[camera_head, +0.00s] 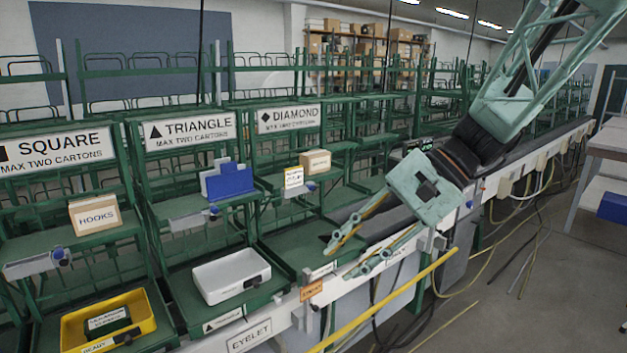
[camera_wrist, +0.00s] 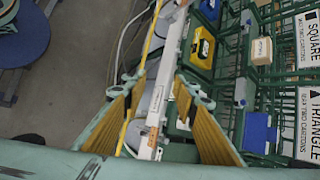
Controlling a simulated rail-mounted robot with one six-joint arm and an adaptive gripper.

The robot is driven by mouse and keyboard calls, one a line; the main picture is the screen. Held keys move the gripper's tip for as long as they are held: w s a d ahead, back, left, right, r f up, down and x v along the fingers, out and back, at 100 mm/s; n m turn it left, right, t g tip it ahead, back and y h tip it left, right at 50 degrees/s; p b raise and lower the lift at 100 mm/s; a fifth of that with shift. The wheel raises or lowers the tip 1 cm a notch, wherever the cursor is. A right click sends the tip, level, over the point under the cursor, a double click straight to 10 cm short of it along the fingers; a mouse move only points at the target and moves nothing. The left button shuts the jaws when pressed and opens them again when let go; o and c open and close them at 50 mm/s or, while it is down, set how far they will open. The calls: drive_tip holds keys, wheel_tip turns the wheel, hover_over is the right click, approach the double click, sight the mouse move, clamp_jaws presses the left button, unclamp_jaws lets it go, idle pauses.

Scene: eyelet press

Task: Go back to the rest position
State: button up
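My gripper (camera_head: 345,259) is open in the head view, with its two fingers apart above the front rail beside the diamond bay. Nothing is between the fingers. In the wrist view, its yellow-padded fingers (camera_wrist: 160,82) are spread wide, with the white rail and a yellow hose seen far below between them. No object is held. The arm reaches down from the upper right of the head view.
The shelves hold a HOOKS carton (camera_head: 95,215), a blue bin (camera_head: 227,181), and a small carton (camera_head: 315,161). Below are a yellow tray (camera_head: 150,304) and a white tray (camera_head: 231,275). A yellow rail (camera_head: 390,297) runs along the front. Floor at right has loose cables.

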drive_tip(key=s+d+r+n+t+h, duration=0.1)
drive_tip(key=s+d+n+h, duration=0.1)
drive_tip(key=s, duration=0.7)
drive_tip(key=s+d+r+n+t+h, duration=0.1)
drive_tip(key=s+d+n+h, duration=0.1)
drive_tip(key=s+d, duration=0.5)
drive_tip(key=s+d+r+n+t+h, duration=0.2)
drive_tip(key=s+d+n+h, duration=0.1)
drive_tip(key=s, duration=0.9)
drive_tip(key=shift+s+d+h, duration=0.4)
drive_tip(key=shift+d+h, duration=0.4)
drive_tip(key=shift+d, duration=0.45)
